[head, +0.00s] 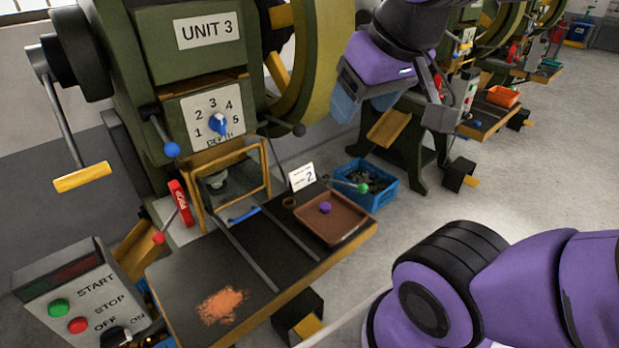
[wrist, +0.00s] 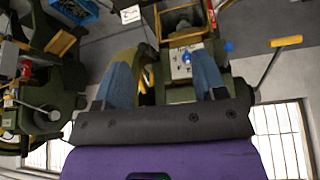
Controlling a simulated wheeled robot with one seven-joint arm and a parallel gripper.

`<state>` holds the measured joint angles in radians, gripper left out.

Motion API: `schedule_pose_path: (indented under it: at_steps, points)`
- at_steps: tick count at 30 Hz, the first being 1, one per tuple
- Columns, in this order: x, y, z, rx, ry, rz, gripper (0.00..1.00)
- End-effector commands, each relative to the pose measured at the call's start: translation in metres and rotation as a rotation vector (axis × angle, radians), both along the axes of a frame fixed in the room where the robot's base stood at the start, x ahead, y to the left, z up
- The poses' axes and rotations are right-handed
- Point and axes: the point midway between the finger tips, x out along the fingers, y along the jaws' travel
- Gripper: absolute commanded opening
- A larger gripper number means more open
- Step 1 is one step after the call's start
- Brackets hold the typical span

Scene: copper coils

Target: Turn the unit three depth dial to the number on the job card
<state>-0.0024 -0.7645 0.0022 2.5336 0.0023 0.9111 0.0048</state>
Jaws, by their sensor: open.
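The depth dial (head: 218,123) is a blue knob on a white plate numbered 1 to 5, on the green press marked UNIT 3 (head: 209,30). Its pointer looks roughly upward, near 3, but is too small to read surely. The dial also shows, upside down, in the wrist view (wrist: 187,57). The job card (head: 302,177) stands on the press table and shows a 2. My gripper (head: 390,106) is open and empty, in the air right of the dial and apart from it. Its blue fingers frame the press in the wrist view (wrist: 164,72).
A blue-knobbed lever (head: 171,149) and a dark-knobbed lever (head: 298,130) flank the dial. The yellow guard frame (head: 262,160) sits below it. A brown tray (head: 347,230) and blue crate (head: 383,188) are lower right. The big flywheel (head: 318,60) stands between gripper and dial.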

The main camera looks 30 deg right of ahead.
Motion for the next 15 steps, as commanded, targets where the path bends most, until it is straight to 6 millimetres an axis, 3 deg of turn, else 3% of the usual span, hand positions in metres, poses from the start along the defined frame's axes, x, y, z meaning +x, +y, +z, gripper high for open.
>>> schedule_pose_path:
  at_steps: [11,14,15]
  points:
    - [0.0,0.0,0.0,0.0,0.0,0.0,0.64]
    - [0.0013,0.0,0.0,0.0,-0.002,0.0,0.46]
    - [0.0042,0.0,-0.0004,0.001,-0.005,0.0,0.45]
